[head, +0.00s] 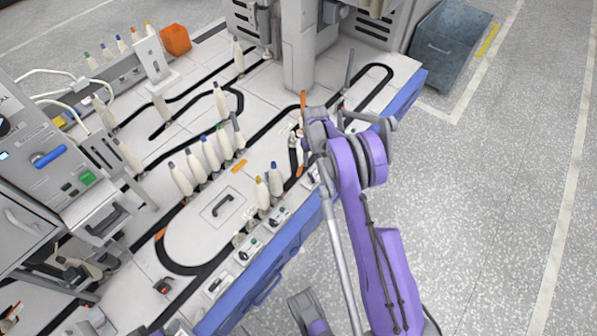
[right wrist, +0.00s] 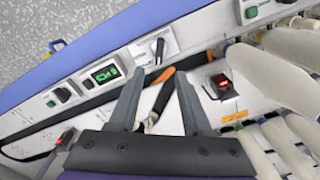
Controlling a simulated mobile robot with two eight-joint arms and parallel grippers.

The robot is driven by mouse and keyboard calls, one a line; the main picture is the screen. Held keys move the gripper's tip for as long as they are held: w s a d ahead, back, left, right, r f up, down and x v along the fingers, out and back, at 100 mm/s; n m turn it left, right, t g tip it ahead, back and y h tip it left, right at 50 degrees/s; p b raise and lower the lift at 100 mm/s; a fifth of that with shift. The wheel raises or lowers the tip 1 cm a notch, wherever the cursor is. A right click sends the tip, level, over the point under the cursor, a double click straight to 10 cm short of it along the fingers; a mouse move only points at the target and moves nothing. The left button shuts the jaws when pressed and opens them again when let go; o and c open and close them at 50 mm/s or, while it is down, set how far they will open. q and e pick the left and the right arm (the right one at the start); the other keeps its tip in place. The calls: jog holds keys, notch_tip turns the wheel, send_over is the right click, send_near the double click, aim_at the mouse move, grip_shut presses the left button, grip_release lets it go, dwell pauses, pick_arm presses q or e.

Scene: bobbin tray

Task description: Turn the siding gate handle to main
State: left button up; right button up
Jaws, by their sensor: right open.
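My right gripper (right wrist: 158,76) is open in the right wrist view, its two dark fingers spread. A black lever with an orange end (right wrist: 162,82) shows between the fingers; I cannot tell whether they touch it. A small dark rotary handle (right wrist: 158,49) sits on a pale plate just beyond the fingertips. I cannot read any label, so which of these is the siding gate handle is unclear. In the head view my right gripper (head: 303,138) is over the table's right side, partly hidden by my purple arm. My left gripper is not in view.
Cream bobbins (head: 197,160) stand in rows along the black track. A grey bin (head: 447,45) stands beyond the table; the floor at right is clear.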

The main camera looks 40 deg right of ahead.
aim_at(311, 176)
notch_tip(311, 176, down, 11)
jog(key=shift+r+b, duration=0.2)
jog(key=shift+b, duration=0.95)
grip_shut()
